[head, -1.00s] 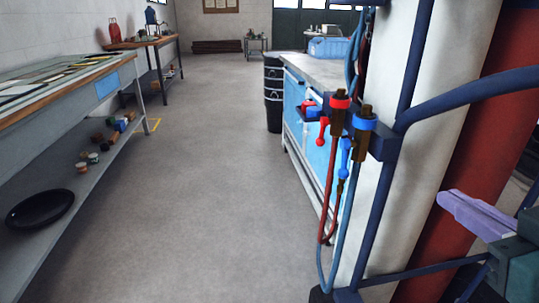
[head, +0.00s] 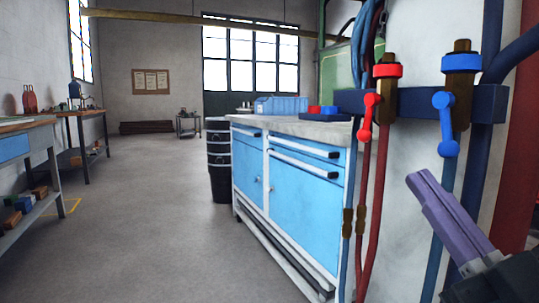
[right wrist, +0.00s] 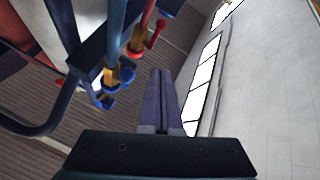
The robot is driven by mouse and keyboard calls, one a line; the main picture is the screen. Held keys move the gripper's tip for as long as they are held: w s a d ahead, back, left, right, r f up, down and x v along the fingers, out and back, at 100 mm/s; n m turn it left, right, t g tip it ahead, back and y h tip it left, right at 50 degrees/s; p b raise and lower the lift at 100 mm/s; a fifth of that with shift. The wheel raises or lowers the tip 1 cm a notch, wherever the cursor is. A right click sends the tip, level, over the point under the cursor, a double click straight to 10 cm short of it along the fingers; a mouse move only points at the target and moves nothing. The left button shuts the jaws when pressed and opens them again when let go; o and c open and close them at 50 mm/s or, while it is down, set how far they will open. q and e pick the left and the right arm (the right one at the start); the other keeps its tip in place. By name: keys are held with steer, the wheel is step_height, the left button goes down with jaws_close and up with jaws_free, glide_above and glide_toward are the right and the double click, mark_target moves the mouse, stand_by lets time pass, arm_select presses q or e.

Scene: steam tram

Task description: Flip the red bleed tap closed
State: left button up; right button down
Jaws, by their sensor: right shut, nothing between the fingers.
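The red bleed tap (head: 369,115) has a red lever that hangs downward, tilted slightly left, beside a brass fitting with a red collar (head: 387,70). A red hose runs down below it. A blue tap (head: 445,125) of like shape, with a blue collar, is to its right. My right gripper (head: 416,180) is shut and empty, with purple fingers pointing up and left, below and between the two taps and apart from both. In the right wrist view its fingers (right wrist: 162,75) are together; the red lever (right wrist: 156,34) shows beyond their tips. My left gripper is not in view.
A dark blue bar (head: 410,103) carries both taps beside a pale column. A blue cabinet (head: 305,205) with a grey worktop stands left of the hoses. A workbench (head: 15,150) is at far left. The floor between is clear.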

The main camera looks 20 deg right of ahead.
mark_target(368, 120)
steer(key=shift+s+a+r+t, duration=0.1)
steer(key=shift+s+r+t, duration=0.1)
steer(key=shift+t, duration=0.2)
steer(key=w+d+r+b, duration=0.2)
steer(key=w+r, duration=0.2)
steer(key=w, duration=0.6)
steer(key=shift+w+b, duration=0.3)
steer(key=shift+w, duration=0.1)
steer(key=shift+f, duration=0.1)
